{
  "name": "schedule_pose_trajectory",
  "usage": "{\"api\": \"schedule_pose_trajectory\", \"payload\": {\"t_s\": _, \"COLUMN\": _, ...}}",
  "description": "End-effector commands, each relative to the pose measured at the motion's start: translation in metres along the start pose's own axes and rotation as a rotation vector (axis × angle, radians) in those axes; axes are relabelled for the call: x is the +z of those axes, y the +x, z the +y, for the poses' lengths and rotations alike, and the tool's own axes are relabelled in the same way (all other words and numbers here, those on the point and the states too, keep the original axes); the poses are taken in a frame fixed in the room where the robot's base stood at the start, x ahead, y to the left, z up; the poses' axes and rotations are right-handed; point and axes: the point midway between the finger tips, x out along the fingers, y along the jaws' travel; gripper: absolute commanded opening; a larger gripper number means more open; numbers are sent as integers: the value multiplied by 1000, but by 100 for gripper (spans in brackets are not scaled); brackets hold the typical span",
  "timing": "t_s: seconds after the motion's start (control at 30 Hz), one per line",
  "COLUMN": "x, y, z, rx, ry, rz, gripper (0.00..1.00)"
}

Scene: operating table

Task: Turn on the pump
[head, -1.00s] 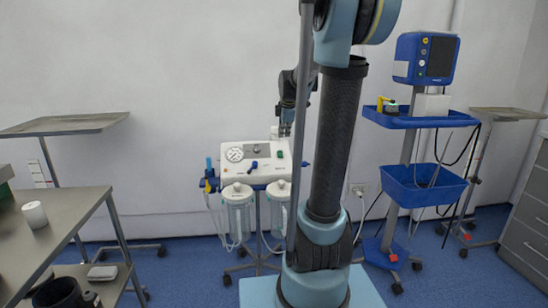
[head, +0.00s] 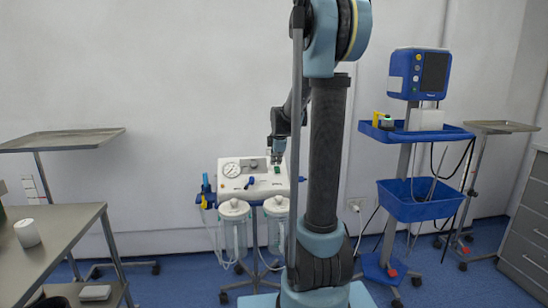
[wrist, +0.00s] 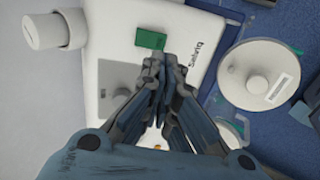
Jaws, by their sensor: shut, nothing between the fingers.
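My gripper (head: 277,160) is shut and empty, over the pump's right side. In the wrist view its fingertips (wrist: 164,60) are just below the switch in the picture, very close; I cannot tell whether they touch.
Two lidded canisters (head: 235,211) hang at the pump's front; one lid (wrist: 258,74) is right of my fingers. A blue monitor cart (head: 411,207) stands on the right. A metal table (head: 62,226) and a tray stand (head: 60,141) are on the left.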

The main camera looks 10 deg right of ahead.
Motion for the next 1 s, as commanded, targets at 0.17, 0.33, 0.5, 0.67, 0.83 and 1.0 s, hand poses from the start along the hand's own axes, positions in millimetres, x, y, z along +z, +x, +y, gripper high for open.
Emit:
{"api": "schedule_pose_trajectory", "payload": {"t_s": 0.17, "x": 0, "y": 24, "z": 0, "rx": 0, "ry": 0, "rz": 0, "gripper": 0}}
{"api": "schedule_pose_trajectory", "payload": {"t_s": 0.33, "x": 0, "y": 43, "z": 0, "rx": 0, "ry": 0, "rz": 0, "gripper": 0}}
{"api": "schedule_pose_trajectory", "payload": {"t_s": 0.5, "x": 1, "y": 56, "z": 0, "rx": 0, "ry": 1, "rz": 0, "gripper": 0}}
{"api": "schedule_pose_trajectory", "payload": {"t_s": 0.67, "x": 1, "y": 61, "z": 0, "rx": 0, "ry": 1, "rz": -1, "gripper": 0}}
{"api": "schedule_pose_trajectory", "payload": {"t_s": 0.83, "x": 2, "y": 61, "z": 0, "rx": 0, "ry": 2, "rz": -1, "gripper": 0}}
{"api": "schedule_pose_trajectory", "payload": {"t_s": 1.0, "x": 2, "y": 61, "z": 0, "rx": 0, "ry": 2, "rz": -1, "gripper": 0}}
